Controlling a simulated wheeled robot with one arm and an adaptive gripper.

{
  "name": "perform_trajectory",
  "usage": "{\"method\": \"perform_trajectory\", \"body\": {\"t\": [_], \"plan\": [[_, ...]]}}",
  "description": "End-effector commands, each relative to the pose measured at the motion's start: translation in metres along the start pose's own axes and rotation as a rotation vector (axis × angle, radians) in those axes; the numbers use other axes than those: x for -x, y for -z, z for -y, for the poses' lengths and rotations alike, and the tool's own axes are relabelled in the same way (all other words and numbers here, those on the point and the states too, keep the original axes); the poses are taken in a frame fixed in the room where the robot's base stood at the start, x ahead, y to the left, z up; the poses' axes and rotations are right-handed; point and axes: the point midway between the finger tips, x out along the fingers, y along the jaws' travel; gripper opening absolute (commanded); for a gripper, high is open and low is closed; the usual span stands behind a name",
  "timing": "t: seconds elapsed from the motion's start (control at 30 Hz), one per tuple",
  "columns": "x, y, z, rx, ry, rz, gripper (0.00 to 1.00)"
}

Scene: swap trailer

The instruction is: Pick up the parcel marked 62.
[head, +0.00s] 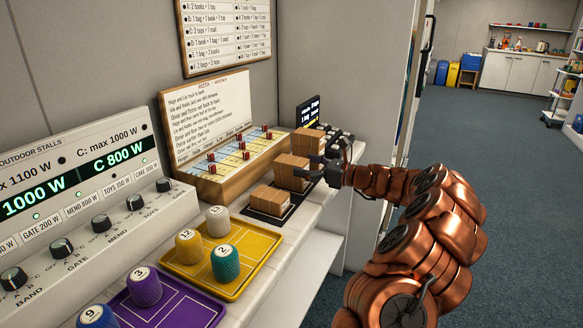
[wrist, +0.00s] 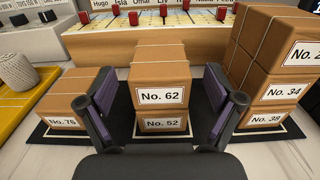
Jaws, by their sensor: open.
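The parcel marked No. 62 (wrist: 160,72) is a brown cardboard box with a white label. It sits on top of the parcel marked No. 52 (wrist: 163,124) in the middle stack, which also shows in the head view (head: 292,163). My gripper (wrist: 158,93) is open and empty, its two purple-padded fingers spread to the left and right of parcel 62 in the wrist view, with gaps on both sides. In the head view my gripper (head: 320,170) is at the right of the middle stack. I cannot tell how far the fingertips reach along the parcel's sides.
The parcel marked No. 76 (wrist: 60,108) stands alone on the left. A taller stack with No. 34 (wrist: 283,92) and No. 38 (wrist: 268,119) stands close on the right. Behind is a wooden board with red pegs (head: 240,155). A yellow tray (head: 266,243) holds numbered cylinders.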

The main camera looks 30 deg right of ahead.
Motion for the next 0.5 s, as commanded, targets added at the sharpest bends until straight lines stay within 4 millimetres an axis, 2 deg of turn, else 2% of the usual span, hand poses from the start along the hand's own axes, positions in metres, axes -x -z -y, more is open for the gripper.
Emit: {"method": "perform_trajectory", "body": {"t": [0.3,0.5], "plan": [[-0.039,-0.004,0.0,0.0,-0.002,-0.001,0.92],[-0.044,-0.004,0.001,0.0,0.002,0.001,0.92]]}}
